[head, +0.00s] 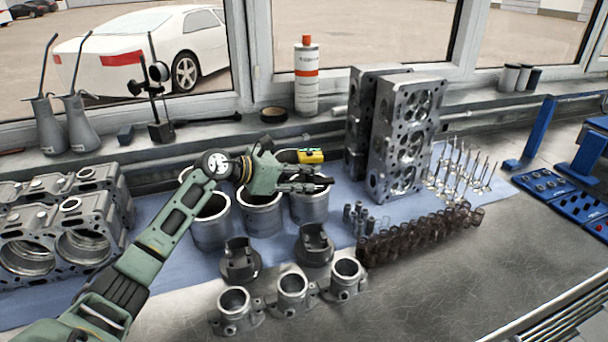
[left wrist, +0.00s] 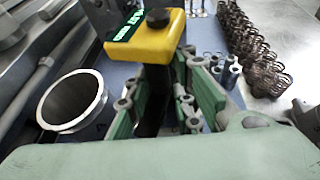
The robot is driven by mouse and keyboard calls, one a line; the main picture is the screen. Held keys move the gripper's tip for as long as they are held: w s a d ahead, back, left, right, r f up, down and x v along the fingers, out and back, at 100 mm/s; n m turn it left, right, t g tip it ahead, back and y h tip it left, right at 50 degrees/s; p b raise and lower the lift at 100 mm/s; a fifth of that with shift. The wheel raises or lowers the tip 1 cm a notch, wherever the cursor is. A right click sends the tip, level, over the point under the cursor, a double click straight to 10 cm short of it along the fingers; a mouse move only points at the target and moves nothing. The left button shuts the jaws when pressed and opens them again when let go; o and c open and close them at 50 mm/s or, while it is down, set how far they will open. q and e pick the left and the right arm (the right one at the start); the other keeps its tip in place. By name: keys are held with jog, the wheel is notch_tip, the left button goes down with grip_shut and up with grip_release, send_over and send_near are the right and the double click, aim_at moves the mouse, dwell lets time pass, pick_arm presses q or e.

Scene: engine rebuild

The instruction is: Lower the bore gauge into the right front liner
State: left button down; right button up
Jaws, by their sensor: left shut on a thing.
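The bore gauge (head: 311,156) has a yellow head with a green display and stands roughly upright over the right front liner (head: 311,209). My left gripper (head: 318,184) is shut on its dark stem, just above that liner's rim. In the left wrist view the gauge's yellow head (left wrist: 160,38) is close, with the stem between the fingers (left wrist: 160,105). The stem's lower end is hidden, so I cannot tell whether it is inside the bore. The middle front liner (head: 260,216) and left front liner (head: 211,229) stand beside it. My right gripper is out of view.
Cylinder heads (head: 405,138) stand to the right of the liners, with valve springs (head: 415,235) in front. Pistons (head: 240,260) and grey flanged housings (head: 291,291) stand nearer me. An engine block (head: 75,225) is at left. The bench at front right is clear.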

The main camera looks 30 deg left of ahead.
pick_arm(q)
jog(key=shift+d+f, duration=0.1)
dwell(0.7)
jog(key=c, duration=1.4)
grip_release()
jog(key=shift+f, duration=0.1)
jog(key=v, duration=1.2)
jog(key=shift+r, duration=0.25)
